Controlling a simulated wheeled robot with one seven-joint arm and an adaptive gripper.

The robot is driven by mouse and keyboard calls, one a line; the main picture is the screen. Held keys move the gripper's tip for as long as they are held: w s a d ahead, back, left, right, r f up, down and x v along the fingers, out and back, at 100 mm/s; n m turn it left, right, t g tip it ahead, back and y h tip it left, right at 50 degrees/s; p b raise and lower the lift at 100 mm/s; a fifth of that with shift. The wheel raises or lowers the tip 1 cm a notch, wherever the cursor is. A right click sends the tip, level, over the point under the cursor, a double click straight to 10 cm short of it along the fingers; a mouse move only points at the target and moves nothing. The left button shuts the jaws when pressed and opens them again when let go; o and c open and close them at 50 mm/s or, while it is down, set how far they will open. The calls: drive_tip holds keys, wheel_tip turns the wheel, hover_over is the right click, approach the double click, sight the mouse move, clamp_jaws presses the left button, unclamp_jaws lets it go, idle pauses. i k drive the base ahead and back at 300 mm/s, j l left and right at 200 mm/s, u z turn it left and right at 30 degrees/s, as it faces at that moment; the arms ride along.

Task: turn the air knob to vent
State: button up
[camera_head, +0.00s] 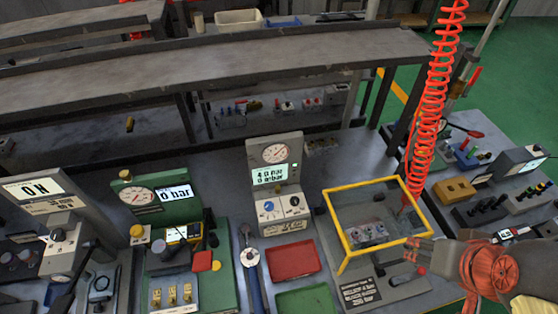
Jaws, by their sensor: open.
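A grey tester stand (275,172) is in the middle of the bench, with a round gauge and a lit display that seems to read 4.0 bar and 0 mbar. On its lower face are a blue knob (268,207) and a dark knob on a white plate (293,201). I cannot read their labels, so I cannot tell which is the air knob or where it points. My gripper (411,250) is open at the lower right, in front of the yellow-framed clear box, well to the right of the knobs. Nothing shows between its fingers.
The yellow-framed box (344,241) stands between my gripper and the tester stand. A red tray (293,261) and a green tray (306,301) lie before the stand. A coiled red hose (437,80) hangs at the right. A green station (155,195) stands at the left.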

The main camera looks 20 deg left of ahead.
sight(294, 201)
drive_tip(key=k+j+u, duration=0.1)
drive_tip(key=u, duration=0.95)
drive_tip(key=i+j, duration=0.05)
drive_tip(key=j, duration=0.05)
